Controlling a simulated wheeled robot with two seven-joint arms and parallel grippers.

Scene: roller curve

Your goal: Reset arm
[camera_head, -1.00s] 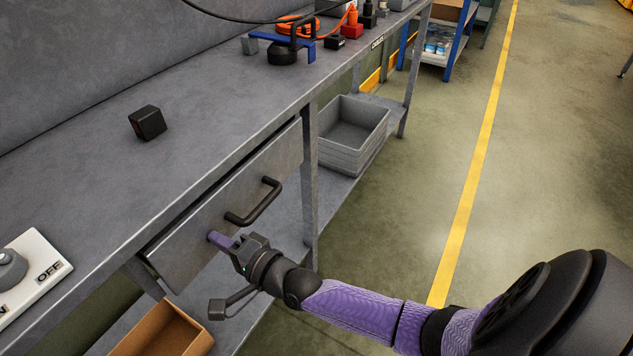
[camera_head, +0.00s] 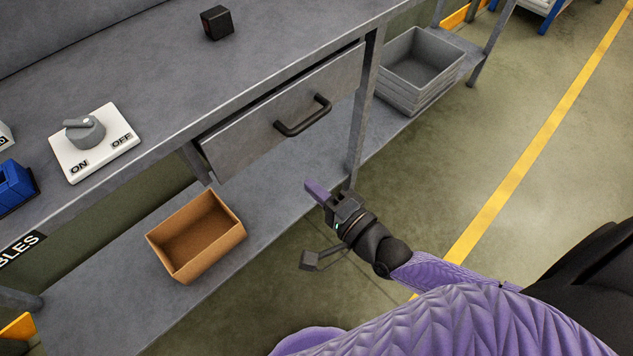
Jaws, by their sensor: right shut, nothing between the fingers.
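My right gripper (camera_head: 318,193) is in the head view, its purple fingers shut with nothing between them. It is in the air in front of the grey workbench, below and right of the drawer handle (camera_head: 303,116) and apart from it. My purple right arm (camera_head: 447,275) comes in from the lower right. The grey drawer (camera_head: 262,119) under the bench top looks shut or nearly so; I cannot tell exactly. My left gripper is not in view.
A rotary ON/OFF switch (camera_head: 88,135) and a small black block (camera_head: 217,22) sit on the bench top (camera_head: 160,62). An open cardboard box (camera_head: 231,243) and stacked grey bins (camera_head: 432,84) stand on the lower shelf. Floor to the right is clear, with a yellow line (camera_head: 530,153).

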